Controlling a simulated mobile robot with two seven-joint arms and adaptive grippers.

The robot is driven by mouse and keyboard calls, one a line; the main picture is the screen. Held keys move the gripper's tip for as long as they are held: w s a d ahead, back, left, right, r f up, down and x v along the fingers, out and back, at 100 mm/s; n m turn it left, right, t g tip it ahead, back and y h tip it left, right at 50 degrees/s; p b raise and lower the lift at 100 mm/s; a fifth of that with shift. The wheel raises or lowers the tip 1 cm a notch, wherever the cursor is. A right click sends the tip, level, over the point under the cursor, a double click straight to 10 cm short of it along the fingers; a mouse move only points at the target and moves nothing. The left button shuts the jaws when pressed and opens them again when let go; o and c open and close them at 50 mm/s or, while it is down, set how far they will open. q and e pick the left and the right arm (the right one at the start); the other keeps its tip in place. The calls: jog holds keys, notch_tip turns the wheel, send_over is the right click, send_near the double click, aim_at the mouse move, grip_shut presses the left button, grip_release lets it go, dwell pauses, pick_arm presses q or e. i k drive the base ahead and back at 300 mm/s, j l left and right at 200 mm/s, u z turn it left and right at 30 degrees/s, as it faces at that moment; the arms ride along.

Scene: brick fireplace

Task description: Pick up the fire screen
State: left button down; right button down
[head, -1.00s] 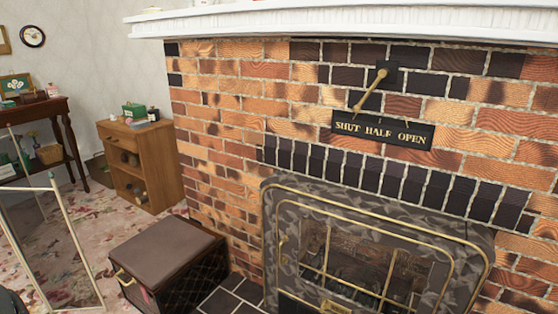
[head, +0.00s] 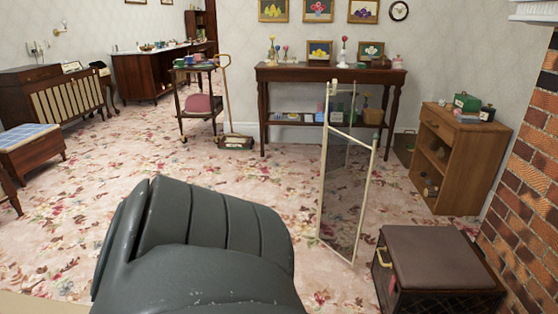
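The fire screen (head: 342,195) stands upright on the carpet, right of the middle of the head view. It has a thin cream frame with dark see-through panels, and it is folded so that its panels stand at an angle. A large grey link of my arm fills the bottom left of the middle, apart from the screen in the picture. Neither gripper shows, so I cannot see what they hold.
A dark box with a brown padded lid (head: 433,258) stands close right of the screen. Behind are a wooden cabinet (head: 447,160) and a dark side table (head: 330,74). A trolley (head: 197,92) stands farther back. Flowered carpet (head: 90,215) lies clear to the left.

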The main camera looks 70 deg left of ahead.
aim_at(334, 81)
jog(key=k+l+u, duration=0.15)
jog(key=u, duration=1.8)
jog(key=i+l, duration=0.2)
jog(key=i, duration=0.15)
jog(key=i+u, duration=0.3)
jog(key=i, duration=0.15)
jog(key=i+l+u, duration=0.25)
jog(key=i, duration=0.2)
jog(key=i+l+u, duration=0.15)
jog(key=i+u, duration=0.15)
jog(key=i+j+u, duration=0.2)
jog(key=i, duration=0.6)
jog(key=i+u, duration=0.15)
jog(key=i, duration=0.7)
jog(key=i+j+z, duration=0.15)
jog(key=z, duration=0.3)
jog(key=i+j+z, duration=0.25)
jog(key=z, duration=0.15)
jog(key=i+j+z, duration=0.25)
jog(key=z, duration=0.2)
jog(key=i+j+z, duration=0.15)
jog(key=z, duration=0.3)
jog(key=i+j+z, duration=0.1)
jog(key=j+z, duration=0.2)
jog(key=z, duration=0.15)
jog(key=j+z, duration=0.25)
jog(key=z, duration=0.2)
jog(key=i+j+z, duration=0.1)
jog(key=j+z, duration=0.85)
